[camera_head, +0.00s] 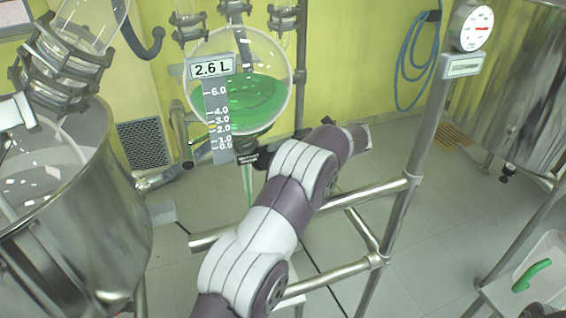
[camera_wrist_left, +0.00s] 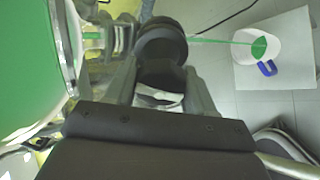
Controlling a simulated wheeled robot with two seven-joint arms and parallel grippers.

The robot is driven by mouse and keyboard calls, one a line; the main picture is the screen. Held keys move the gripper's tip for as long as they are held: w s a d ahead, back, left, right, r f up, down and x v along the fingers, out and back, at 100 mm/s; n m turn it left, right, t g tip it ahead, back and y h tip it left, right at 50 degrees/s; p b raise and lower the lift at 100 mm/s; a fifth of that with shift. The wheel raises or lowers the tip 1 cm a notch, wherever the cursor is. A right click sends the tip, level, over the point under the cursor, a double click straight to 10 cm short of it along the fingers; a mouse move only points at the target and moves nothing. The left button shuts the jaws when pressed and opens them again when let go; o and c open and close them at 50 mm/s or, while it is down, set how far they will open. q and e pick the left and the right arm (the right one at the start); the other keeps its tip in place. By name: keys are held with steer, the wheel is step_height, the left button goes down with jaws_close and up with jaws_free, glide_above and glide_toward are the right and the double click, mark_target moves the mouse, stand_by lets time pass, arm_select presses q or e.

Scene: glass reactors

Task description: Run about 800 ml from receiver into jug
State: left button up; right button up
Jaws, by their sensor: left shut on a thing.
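The round glass receiver (camera_head: 272,62) holds green liquid; its scale sign (camera_head: 211,68) reads 2.6 L. My left gripper (camera_head: 256,160) is at the outlet below it, mostly hidden by my arm. In the left wrist view the gripper (camera_wrist_left: 160,95) is shut on a black valve handle (camera_wrist_left: 160,45). A thin green stream (camera_head: 247,193) falls from the outlet. In the left wrist view the stream runs into the white jug (camera_wrist_left: 262,30) with a blue handle, and green liquid shows inside. The jug is not visible in the head view. My right gripper is not in view.
A steel vessel (camera_head: 110,220) stands at left and another steel tank (camera_head: 515,90) at right. A steel pipe frame (camera_head: 400,200) with a gauge (camera_head: 472,25) stands near my arm. The jug stands on a pale square (camera_wrist_left: 300,75).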

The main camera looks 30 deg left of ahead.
arm_select(q)
steer(key=shift+f+n+b, duration=0.15)
steer(key=shift+n+b, duration=0.55)
steer(key=shift+n, duration=0.3)
steer(key=o, duration=1)
steer(key=v, duration=0.7)
steer(key=shift+d+r, duration=0.1)
steer(key=shift+r, duration=0.2)
